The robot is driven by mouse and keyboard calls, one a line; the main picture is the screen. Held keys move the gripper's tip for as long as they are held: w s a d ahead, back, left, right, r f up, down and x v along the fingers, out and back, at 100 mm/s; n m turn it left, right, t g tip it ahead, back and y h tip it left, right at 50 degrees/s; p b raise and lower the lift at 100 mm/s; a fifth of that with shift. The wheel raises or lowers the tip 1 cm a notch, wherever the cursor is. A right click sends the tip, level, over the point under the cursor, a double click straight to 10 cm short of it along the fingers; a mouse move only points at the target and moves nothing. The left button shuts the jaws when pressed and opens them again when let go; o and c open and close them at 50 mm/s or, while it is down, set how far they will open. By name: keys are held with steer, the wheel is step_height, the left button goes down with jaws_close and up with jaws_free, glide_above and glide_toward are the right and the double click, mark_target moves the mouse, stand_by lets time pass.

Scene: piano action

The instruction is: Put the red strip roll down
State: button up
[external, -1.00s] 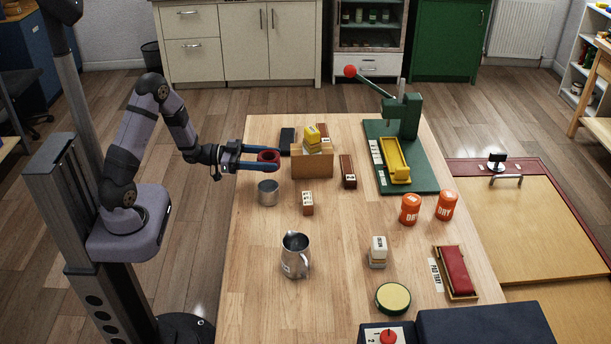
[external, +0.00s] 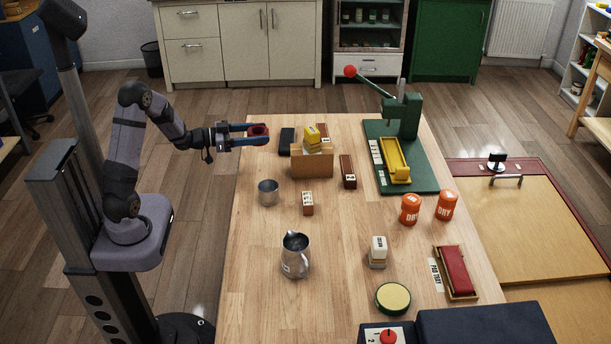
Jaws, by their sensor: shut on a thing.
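The red strip roll (external: 259,131) is a small dark red ring at the end of my gripper (external: 257,136). My gripper has two long blue fingers, and they are shut on the roll. It holds the roll over the far left part of the wooden table (external: 240,240), near the table's back left edge. The roll looks raised above the tabletop, but its exact height is hard to tell.
A black block (external: 287,141) and a wooden box (external: 312,165) with yellow items stand right of the roll. A metal cup (external: 268,192) and a metal pitcher (external: 295,256) stand nearer. A green press (external: 404,115) is at the back right. The table's left front is clear.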

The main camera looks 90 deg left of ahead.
mark_target(260, 163)
steer(key=shift+f, duration=4.55)
steer(key=shift+f+b, duration=0.2)
steer(key=shift+b, duration=0.15)
steer(key=o, duration=1)
steer(key=shift+o, duration=0.2)
steer(key=v, duration=0.3)
steer(key=b+v, duration=0.1)
steer(key=v, duration=0.2)
steer(key=shift+a, duration=0.25)
steer(key=shift+o, duration=0.4)
steer(key=shift+s+d+r, duration=0.1)
steer(key=shift+s+d, duration=0.1)
steer(key=shift+s, duration=0.5)
